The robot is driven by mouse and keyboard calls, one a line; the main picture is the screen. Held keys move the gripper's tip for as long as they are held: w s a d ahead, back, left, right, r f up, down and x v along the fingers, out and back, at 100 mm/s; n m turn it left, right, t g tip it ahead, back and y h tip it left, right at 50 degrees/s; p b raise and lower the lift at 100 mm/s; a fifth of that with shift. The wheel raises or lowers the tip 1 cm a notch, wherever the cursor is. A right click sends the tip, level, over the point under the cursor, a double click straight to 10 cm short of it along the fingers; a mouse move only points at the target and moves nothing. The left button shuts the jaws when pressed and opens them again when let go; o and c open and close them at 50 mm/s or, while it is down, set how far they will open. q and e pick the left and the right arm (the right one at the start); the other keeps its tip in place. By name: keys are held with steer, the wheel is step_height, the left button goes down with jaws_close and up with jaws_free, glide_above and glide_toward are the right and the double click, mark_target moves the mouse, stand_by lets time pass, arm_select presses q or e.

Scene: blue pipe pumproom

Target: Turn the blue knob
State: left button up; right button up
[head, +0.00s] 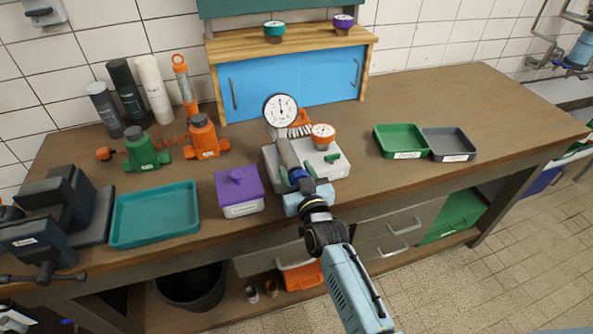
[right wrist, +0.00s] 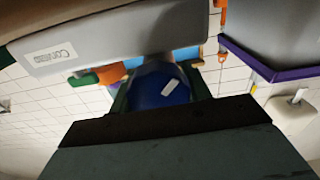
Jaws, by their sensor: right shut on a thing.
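My right gripper (head: 301,182) is at the box's front and is shut on the knob. I cannot tell how far the knob is turned. My left gripper is not in view.
A white gauge (head: 281,109) and an orange-topped dial (head: 323,134) rise at the box. A purple lidded box (head: 238,188) stands to its left, beside a teal tray (head: 120,238). Green (head: 389,150) and grey (head: 463,153) trays lie right. The bench's right part is clear.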

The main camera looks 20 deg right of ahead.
steer(key=o, duration=1)
steer(key=shift+c, duration=0.2)
steer(key=s, duration=1.3)
steer(key=shift+s+d+p, duration=0.2)
steer(key=shift+p, duration=0.15)
steer(key=s+f+n+g, duration=0.1)
steer(key=s+f+g, duration=0.3)
steer(key=f, duration=0.6)
steer(key=s+f+g+y+b, duration=0.15)
steer(key=s+f, duration=0.35)
steer(key=f, duration=0.6)
steer(key=s+f+n+g, duration=0.1)
steer(key=s+f+g, duration=0.35)
steer(key=f, duration=0.55)
steer(key=s+d+f+g, duration=0.2)
steer(key=s+f, duration=0.3)
steer(key=s, duration=0.3)
steer(key=s+d+f+g+h, duration=0.1)
steer(key=s+d+f, duration=0.3)
steer(key=s, duration=0.5)
steer(key=s+d+f+g+h, duration=0.1)
steer(key=s+d+f+g, duration=0.2)
steer(key=s+f, duration=0.3)
steer(key=shift+s+g+b, duration=0.4)
steer(key=shift+s+g, duration=0.1)
steer(key=shift+s, duration=0.75)
steer(key=shift+d, duration=0.1)
